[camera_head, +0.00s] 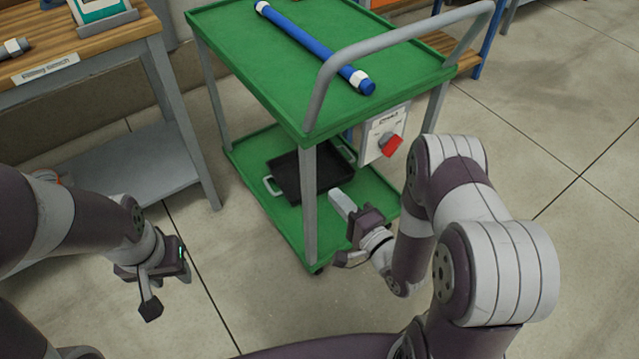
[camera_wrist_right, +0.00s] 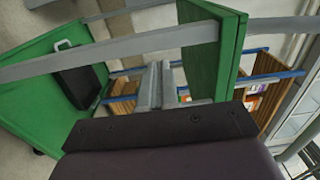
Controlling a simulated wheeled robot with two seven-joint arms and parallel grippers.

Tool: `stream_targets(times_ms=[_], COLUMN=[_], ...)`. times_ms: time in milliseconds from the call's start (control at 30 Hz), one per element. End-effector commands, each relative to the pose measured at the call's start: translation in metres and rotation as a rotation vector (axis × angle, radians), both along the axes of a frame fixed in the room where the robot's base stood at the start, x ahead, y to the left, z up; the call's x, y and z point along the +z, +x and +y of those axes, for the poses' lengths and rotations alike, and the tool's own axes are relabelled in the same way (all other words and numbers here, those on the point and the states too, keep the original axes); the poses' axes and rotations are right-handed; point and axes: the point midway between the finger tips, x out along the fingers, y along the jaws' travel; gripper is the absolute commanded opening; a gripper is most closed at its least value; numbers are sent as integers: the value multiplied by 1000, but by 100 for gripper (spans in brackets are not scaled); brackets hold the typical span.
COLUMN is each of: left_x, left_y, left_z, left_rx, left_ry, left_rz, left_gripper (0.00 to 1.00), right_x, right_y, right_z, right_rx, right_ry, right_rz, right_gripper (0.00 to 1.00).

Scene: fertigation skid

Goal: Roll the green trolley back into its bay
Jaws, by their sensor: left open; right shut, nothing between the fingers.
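The green trolley (camera_head: 225,60) stands upright on the floor in the middle of the head view, with two green decks and grey posts. Its grey push handle (camera_head: 400,40) arches over the right end. A blue tube (camera_head: 310,45) with white bands lies on the top deck. A black tray (camera_head: 300,175) with pale handles sits on the lower deck. My right gripper (camera_head: 342,202) is shut and empty in front of the lower deck, well below the handle; its fingers also show in the right wrist view (camera_wrist_right: 155,85). My left gripper (camera_head: 168,288) is open and empty, left of the trolley.
A wooden-topped bench (camera_head: 80,65) with a grey lower shelf (camera_head: 130,165) stands to the left. A white box with a red switch (camera_head: 392,146) shows beneath the top deck's right end. Blue-framed furniture (camera_head: 485,40) stands behind. Floor at right is clear.

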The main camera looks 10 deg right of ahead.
Motion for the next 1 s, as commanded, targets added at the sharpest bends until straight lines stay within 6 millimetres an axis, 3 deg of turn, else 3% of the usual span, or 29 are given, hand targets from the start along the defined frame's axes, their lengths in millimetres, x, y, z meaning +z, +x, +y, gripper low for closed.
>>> stream_targets(times_ms=[200, 333, 1000], left_x=[-11, -14, -18], left_y=[0, 0, 0], left_z=[0, 0, 0], left_rx=[0, 0, 0], left_ry=[0, 0, 0], left_rz=[0, 0, 0], left_gripper=[43, 43, 43], right_x=[-2, -2, -1], right_y=[39, 53, 69], right_z=[17, 22, 29], right_rx=[3, 1, 1], right_ry=[-1, -1, -2], right_rz=[-2, 1, 0], right_gripper=[0, 0, 0])
